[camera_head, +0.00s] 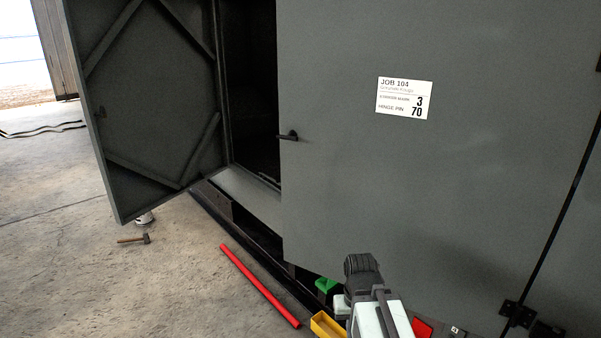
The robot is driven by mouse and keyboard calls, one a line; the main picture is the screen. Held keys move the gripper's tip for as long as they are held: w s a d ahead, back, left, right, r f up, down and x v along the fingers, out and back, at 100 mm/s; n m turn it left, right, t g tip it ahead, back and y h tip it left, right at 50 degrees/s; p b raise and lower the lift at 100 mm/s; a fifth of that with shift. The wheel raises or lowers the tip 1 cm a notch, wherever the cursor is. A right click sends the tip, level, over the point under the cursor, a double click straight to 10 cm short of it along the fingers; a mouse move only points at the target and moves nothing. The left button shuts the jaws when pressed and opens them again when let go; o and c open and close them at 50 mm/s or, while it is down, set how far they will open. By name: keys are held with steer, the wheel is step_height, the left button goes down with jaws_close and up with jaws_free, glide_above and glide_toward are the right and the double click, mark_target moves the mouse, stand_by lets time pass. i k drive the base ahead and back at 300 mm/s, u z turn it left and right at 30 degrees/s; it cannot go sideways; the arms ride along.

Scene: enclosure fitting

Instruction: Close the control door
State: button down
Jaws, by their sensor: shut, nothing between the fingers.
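A large grey door (340,190) with a white label reading JOB 104 fills the middle and right. A dark handle (289,136) sits at its left edge, and a hinge (517,314) shows at its lower right. The door appears to stand out from the enclosure's frame. A second grey door (150,90) stands wide open at the left, its braced inner side showing. I cannot tell which one is the control door. My gripper (361,264) is shut and empty, low in front of the labelled door; its fingertips are small and whether they touch it is unclear.
The dark opening (250,90) shows between the doors, above a sill. A red bar (259,285) and a hammer (134,239) lie on the concrete floor. A yellow bin (326,325) and a green bin (326,286) are beside my arm. Floor at the left is mostly clear.

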mark_target(445, 143)
steer(key=u, duration=0.05)
steer(key=i, duration=0.85)
steer(key=u, duration=3.35)
